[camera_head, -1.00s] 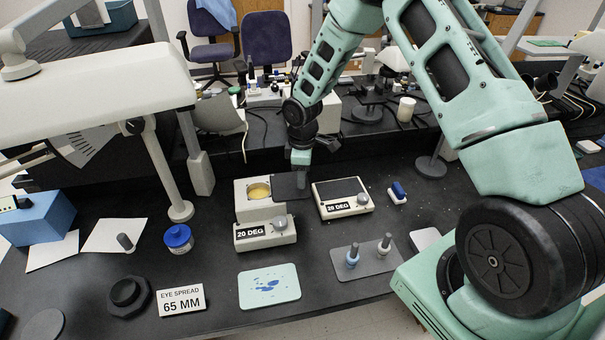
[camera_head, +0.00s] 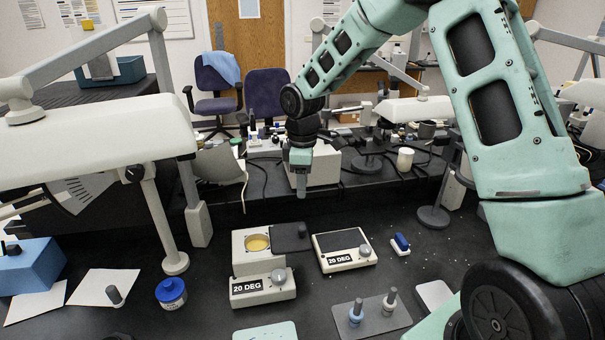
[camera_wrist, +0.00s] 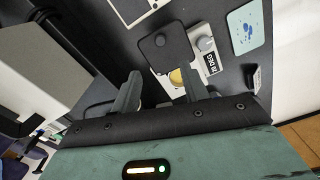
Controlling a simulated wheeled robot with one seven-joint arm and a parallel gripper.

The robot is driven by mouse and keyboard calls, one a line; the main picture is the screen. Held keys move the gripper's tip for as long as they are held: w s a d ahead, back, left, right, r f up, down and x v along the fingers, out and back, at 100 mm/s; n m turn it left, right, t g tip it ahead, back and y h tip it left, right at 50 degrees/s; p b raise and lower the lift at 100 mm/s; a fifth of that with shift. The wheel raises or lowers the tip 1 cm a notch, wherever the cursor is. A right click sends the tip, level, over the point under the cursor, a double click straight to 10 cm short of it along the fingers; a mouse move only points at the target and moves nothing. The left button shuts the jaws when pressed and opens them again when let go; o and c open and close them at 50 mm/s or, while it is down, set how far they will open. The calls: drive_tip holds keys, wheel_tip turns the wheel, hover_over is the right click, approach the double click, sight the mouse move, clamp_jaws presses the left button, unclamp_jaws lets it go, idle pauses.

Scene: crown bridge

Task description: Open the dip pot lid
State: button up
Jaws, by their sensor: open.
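The dip pot (camera_head: 243,265) is a pale box with a round yellow well (camera_head: 257,243), which is uncovered. Its dark square lid (camera_head: 291,238) lies to the right of the well, clear of the opening. The wrist view also shows the lid (camera_wrist: 174,52), with a round knob on top, and part of the yellow well (camera_wrist: 176,78). My gripper (camera_head: 301,193) is raised above and behind the pot, apart from the lid. In the wrist view its two fingers (camera_wrist: 160,90) are spread with nothing held between them.
A second pale unit (camera_head: 345,264) labelled 20 DEG stands to the right. A tray with two pegs (camera_head: 372,318) is in front, a blue-lidded jar (camera_head: 171,293) to the left. A lamp post (camera_head: 160,220) rises at left.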

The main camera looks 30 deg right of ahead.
drive_tip(key=shift+r, duration=1.65)
